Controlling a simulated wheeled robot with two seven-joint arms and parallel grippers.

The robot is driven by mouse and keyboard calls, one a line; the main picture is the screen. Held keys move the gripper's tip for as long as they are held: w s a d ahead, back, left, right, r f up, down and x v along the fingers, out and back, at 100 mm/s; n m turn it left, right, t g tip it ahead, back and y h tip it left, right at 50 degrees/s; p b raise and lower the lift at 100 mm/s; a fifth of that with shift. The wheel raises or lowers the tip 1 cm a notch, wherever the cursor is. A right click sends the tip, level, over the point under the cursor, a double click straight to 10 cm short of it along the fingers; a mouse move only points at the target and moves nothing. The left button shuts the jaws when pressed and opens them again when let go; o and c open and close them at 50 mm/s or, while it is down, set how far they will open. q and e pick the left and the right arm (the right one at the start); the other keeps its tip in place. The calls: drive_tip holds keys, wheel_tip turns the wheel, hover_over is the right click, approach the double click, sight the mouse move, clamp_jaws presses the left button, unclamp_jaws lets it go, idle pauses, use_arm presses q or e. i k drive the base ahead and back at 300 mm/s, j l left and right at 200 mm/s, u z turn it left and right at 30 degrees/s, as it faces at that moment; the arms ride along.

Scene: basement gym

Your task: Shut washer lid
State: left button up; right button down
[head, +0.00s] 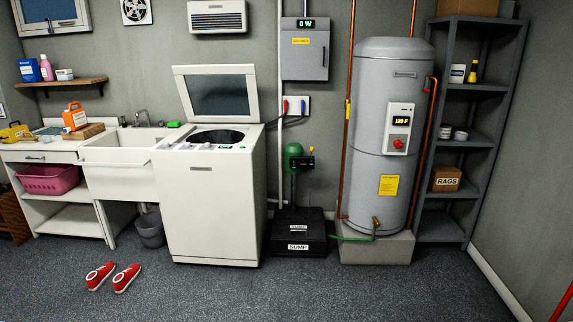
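The white top-loading washer (209,206) stands against the back wall, between the sink and the sump unit. Its lid (219,95) is open, tilted up and leaning back toward the wall, with a dark glass panel in a white frame. The round drum opening shows dark below the lid. A small lit display sits on the washer's top front edge. Neither of my grippers is in the head view.
A white sink (124,157) adjoins the washer's left side. Red shoes (113,277) lie on the floor in front. A black sump box (298,232) and a grey water heater (390,137) stand to the right. The floor before the washer is mostly clear.

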sight(180, 72)
drive_tip(key=i, duration=0.6)
drive_tip(key=i+l+u, duration=0.1)
drive_tip(key=i, duration=1.15)
drive_tip(key=i+l+u, duration=0.15)
drive_tip(key=i, duration=0.5)
